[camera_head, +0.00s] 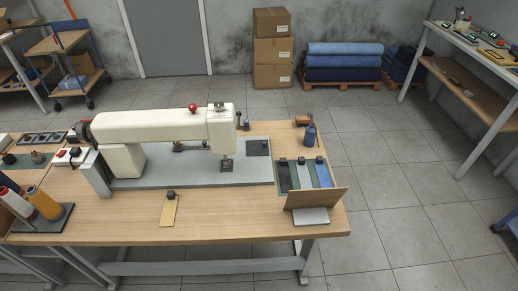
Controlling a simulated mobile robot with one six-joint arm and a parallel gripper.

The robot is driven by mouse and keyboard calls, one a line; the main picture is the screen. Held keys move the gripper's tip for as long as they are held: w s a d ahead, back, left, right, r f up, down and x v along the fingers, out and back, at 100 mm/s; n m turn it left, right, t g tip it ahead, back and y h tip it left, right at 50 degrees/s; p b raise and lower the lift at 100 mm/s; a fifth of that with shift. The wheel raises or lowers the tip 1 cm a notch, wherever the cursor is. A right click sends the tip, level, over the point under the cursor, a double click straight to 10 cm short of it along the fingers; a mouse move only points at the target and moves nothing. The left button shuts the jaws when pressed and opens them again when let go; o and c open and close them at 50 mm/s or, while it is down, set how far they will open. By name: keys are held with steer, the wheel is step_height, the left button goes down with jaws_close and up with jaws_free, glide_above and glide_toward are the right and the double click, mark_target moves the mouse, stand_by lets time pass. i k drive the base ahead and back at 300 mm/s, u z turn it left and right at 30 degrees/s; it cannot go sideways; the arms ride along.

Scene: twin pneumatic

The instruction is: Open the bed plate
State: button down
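A cream sewing machine (165,126) stands on a wooden table. Under it lies a long grey bed (205,176), flat on the table. A dark square plate (258,147) with a small mark lies flush or nearly flush at the bed's right end. I cannot tell for certain whether this dark plate is the bed plate. No lifted plate or gap shows in the bed. The machine's head and needle area (225,164) stand left of the dark plate. My gripper is not in view.
Right of the bed are several coloured strips (303,174) with dark knobs, a blue thread spool (309,136) and a propped brown board (317,198). A yellow card (169,210) lies in front. Thread cones (48,205) stand at left. Floor is clear right of the table.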

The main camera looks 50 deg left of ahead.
mark_target(255, 148)
steer(key=z, duration=0.1)
steer(key=k, duration=1.8)
steer(key=u, duration=1.35)
steer(key=i, duration=1)
steer(key=u, duration=0.05)
